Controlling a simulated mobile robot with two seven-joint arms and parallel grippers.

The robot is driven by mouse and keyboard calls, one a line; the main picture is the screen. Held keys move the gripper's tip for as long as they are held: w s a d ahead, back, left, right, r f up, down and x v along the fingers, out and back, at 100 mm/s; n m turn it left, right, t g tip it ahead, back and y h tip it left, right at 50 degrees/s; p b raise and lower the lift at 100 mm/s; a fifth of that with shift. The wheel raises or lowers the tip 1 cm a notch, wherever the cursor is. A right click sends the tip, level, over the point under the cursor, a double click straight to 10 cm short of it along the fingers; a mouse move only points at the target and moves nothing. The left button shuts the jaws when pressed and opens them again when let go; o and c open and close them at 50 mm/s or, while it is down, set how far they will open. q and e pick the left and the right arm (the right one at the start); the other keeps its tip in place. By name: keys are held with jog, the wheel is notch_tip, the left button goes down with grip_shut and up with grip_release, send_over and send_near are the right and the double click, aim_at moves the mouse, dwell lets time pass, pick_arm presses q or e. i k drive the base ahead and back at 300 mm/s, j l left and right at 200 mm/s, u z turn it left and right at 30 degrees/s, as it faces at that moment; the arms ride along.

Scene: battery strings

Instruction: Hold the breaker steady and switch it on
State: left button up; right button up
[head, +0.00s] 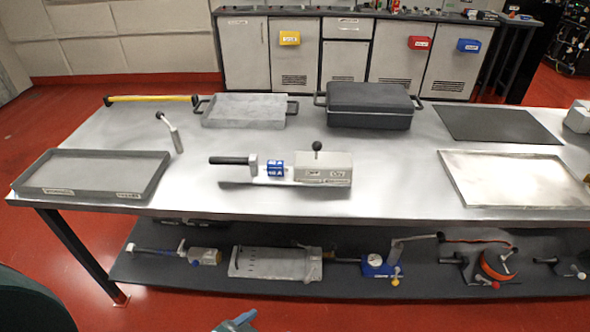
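The device that looks like the breaker (322,170) lies near the middle of the table. It has a grey box on the right with labels on its front, a blue block (275,169) with white lettering, and a black handle (230,160) reaching left. A short lever with a black ball knob (318,146) stands upright on the grey box. Nothing touches the device.
A grey tray (148,193) lies front left. A lidded black case (369,118), a dark mat (494,138) and a pale tray (452,188) are back and right. A yellow-black bar (152,98) and bent tool (173,140) lie back left. Table around the device is clear.

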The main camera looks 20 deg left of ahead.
aim_at(317, 146)
jog(key=i+j+u, duration=0.2)
jog(key=i+j, duration=0.15)
jog(key=i+j+u, duration=0.25)
jog(key=i, duration=0.3)
